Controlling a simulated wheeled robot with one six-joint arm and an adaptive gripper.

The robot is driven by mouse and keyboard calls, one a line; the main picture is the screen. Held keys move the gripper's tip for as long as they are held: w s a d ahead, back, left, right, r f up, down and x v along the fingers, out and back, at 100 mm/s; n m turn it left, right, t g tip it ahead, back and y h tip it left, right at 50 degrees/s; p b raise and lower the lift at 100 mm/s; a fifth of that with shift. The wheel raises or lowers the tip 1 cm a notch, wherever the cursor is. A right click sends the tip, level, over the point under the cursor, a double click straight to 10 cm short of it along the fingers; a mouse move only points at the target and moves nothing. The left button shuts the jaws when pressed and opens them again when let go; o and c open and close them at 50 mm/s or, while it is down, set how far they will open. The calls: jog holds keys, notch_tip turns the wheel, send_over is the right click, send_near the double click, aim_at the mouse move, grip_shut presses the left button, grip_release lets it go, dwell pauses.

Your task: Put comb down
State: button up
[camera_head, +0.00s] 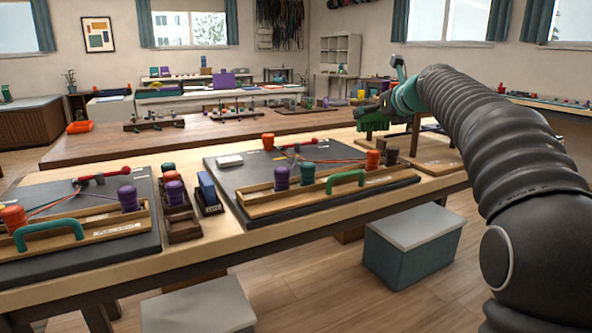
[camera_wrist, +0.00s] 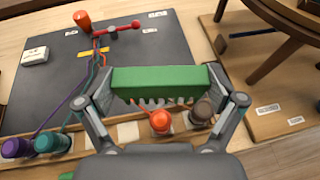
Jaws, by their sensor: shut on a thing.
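The green comb (camera_head: 374,121) is held in my gripper (camera_head: 385,108), above the right end of the right-hand braiding board (camera_head: 225,178). In the wrist view the green comb (camera_wrist: 156,82) lies crosswise between the two fingers of my gripper (camera_wrist: 165,95), which are shut on it. An orange bobbin (camera_wrist: 160,120) and a brown bobbin (camera_wrist: 202,110) show just beyond the teeth. Whether the comb touches anything is hard to tell.
A wooden stand (camera_head: 436,158) is right of the board. A red-handled clamp (camera_wrist: 112,29) and coloured cords lie on the board, with a white block (camera_wrist: 35,55) at its left. A blue box (camera_head: 207,192) stands between the two boards. A grey-lidded bin (camera_head: 412,240) is on the floor.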

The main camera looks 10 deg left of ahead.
jog(key=a+f, duration=0.2)
jog(key=a, duration=0.3)
jog(key=a+f+n+y+b, duration=0.1)
jog(key=a+f, duration=0.1)
jog(key=a, duration=0.4)
jog(key=w+a+f+n+g+y, duration=0.1)
jog(key=a+f, duration=0.2)
jog(key=a, duration=0.3)
jog(key=shift+w+a+b, duration=0.1)
jog(key=shift+a+b, duration=0.15)
jog(key=shift+b, duration=0.15)
jog(key=shift+f+b, duration=0.95)
jog(key=shift+f, duration=1.05)
jog(key=shift+f, duration=0.1)
jog(key=o, duration=0.8)
jog(key=v, duration=1.2)
jog(key=shift+w, duration=0.1)
